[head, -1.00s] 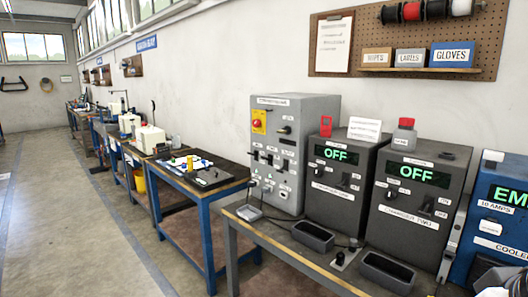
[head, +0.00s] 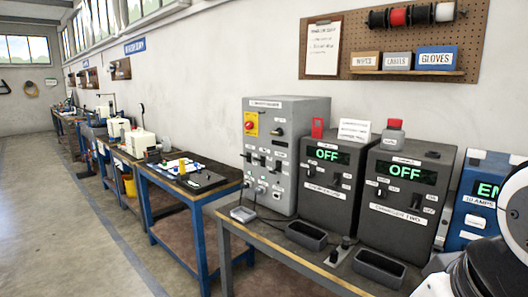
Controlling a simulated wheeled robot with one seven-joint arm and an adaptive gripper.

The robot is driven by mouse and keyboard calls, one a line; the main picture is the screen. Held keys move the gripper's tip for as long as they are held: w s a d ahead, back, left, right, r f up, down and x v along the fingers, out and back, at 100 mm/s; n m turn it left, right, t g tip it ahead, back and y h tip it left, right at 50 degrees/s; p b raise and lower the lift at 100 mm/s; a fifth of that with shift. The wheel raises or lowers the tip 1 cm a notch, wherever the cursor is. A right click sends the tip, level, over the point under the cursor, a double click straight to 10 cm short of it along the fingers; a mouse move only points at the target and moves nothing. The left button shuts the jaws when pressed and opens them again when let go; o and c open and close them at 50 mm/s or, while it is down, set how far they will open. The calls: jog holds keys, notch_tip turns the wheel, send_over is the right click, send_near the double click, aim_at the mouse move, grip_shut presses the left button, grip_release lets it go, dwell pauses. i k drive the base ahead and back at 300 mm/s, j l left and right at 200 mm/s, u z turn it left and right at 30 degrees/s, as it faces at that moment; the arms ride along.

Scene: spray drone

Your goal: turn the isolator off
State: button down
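A grey metal control panel (head: 306,130) stands on the bench against the wall. On its front a red round knob on a yellow plate (head: 251,124) sits at upper left, with a black switch (head: 278,131) to its right. Smaller switches and sockets are below them. The labels are too small to read, so I cannot tell which control is the isolator or how it is set. White and black parts of my arm show at the right edge; my gripper is not in view.
Two dark charger boxes, the left one (head: 316,197) and the right one (head: 389,211), both read OFF. A blue box (head: 474,222) stands at right, partly behind my arm. Black trays, one of them (head: 380,269), line the bench front. Floor (head: 70,240) at left is clear.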

aim_at(249, 124)
jog(key=i+j, duration=0.25)
jog(key=i, duration=0.2)
jog(key=i+j, duration=0.3)
jog(key=i, duration=0.2)
jog(key=i+j, duration=0.25)
jog(key=i, duration=0.2)
jog(key=i+j, duration=0.3)
jog(key=i, duration=0.15)
